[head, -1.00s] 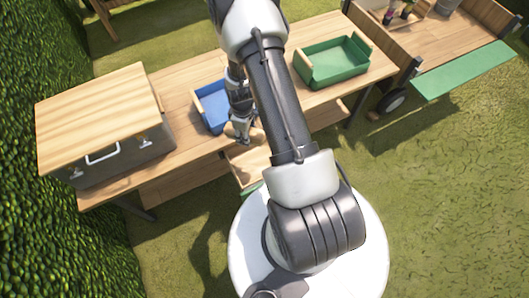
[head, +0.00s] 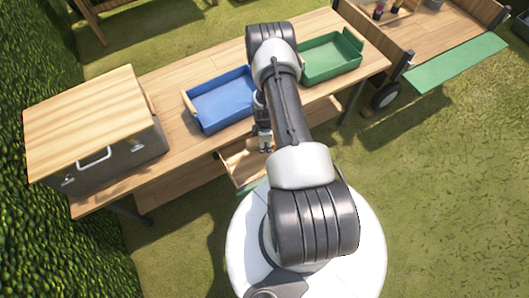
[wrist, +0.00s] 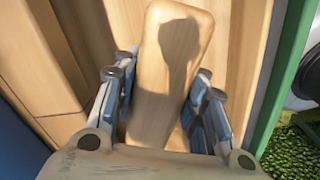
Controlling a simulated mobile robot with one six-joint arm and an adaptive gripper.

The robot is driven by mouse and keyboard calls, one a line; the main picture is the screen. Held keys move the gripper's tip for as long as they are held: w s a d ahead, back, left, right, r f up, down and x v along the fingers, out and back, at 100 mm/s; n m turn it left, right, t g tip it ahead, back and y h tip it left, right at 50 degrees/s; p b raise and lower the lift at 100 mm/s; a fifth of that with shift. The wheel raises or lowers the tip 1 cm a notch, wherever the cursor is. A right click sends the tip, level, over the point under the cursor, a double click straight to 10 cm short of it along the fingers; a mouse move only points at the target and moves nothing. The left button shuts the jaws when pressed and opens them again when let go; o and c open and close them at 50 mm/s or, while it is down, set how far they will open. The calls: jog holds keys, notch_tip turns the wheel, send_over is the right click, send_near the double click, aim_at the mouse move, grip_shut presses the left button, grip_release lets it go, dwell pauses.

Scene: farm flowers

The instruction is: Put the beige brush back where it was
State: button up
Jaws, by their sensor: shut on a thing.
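The beige brush (wrist: 172,50) shows in the wrist view as a smooth, wood-coloured, rounded block between the fingers of my gripper (wrist: 163,95). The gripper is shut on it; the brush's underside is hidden. In the head view my gripper (head: 264,146) points down over the open drawer (head: 237,172) under the table. The brush can hardly be made out there. In the wrist view wooden boards lie behind the brush, and I cannot tell whether it touches them.
The wooden table (head: 180,145) carries a blue tray (head: 222,104), a green tray (head: 330,58) and a grey toolbox with a wooden lid (head: 95,125). A green drawer front (wrist: 287,85) stands at the right in the wrist view. A cart (head: 440,40) stands at the right.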

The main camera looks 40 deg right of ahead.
jog(key=shift+f+b, duration=0.85)
jog(key=shift+f, duration=2.25)
jog(key=shift+f, duration=0.2)
jog(key=o, duration=1)
jog(key=shift+o, duration=0.2)
jog(key=shift+r, duration=0.15)
